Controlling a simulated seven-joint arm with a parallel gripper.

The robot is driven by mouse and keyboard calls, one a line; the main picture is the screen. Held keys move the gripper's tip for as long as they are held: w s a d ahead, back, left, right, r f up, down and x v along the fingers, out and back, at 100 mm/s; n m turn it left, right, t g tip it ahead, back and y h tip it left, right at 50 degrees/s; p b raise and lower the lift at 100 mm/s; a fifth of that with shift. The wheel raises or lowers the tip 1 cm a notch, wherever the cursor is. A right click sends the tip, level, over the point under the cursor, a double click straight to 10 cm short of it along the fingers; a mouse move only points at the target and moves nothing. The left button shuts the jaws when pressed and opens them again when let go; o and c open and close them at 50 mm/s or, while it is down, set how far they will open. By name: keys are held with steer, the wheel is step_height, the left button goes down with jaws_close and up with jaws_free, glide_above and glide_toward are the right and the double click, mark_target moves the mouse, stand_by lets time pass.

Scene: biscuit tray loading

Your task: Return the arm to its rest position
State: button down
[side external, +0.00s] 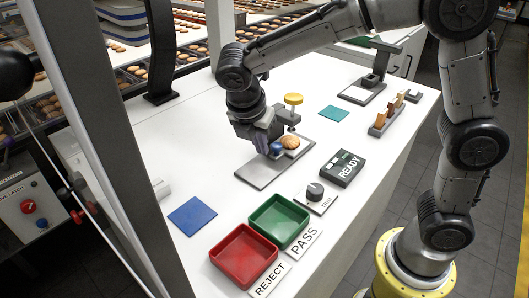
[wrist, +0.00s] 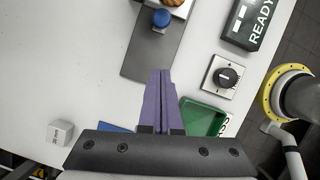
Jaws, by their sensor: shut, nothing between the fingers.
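My gripper (side external: 270,150) is over the grey plate of the press stand, near its blue knob (side external: 277,148). In the wrist view its two purple fingers (wrist: 160,75) are together with nothing between them. A biscuit (side external: 291,142) sits on the stand, just right of the gripper in the side view. The biscuit shows at the top edge of the wrist view (wrist: 173,2), beyond the blue knob (wrist: 161,18). Whether the fingertips touch the plate cannot be told.
A green tray (side external: 280,222) and a red tray (side external: 243,255) stand at the front, with a dial box (side external: 315,196) and a READY box (side external: 342,168) to the right. A blue square (side external: 192,215) lies at the left.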

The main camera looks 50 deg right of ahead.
step_height(320, 180, up, 9)
steer(key=s+d+m, duration=0.1)
steer(key=s+d, duration=0.1)
steer(key=d, duration=0.1)
steer(key=s+d+r+m+t+y, duration=0.2)
steer(key=s+d+m, duration=0.3)
steer(key=s, duration=0.3)
steer(key=s+f+m+t+y, duration=0.2)
steer(key=s+f+m, duration=0.4)
steer(key=s+m, duration=0.5)
steer(key=m, duration=0.4)
steer(key=shift+f, duration=0.3)
steer(key=shift+a, duration=0.1)
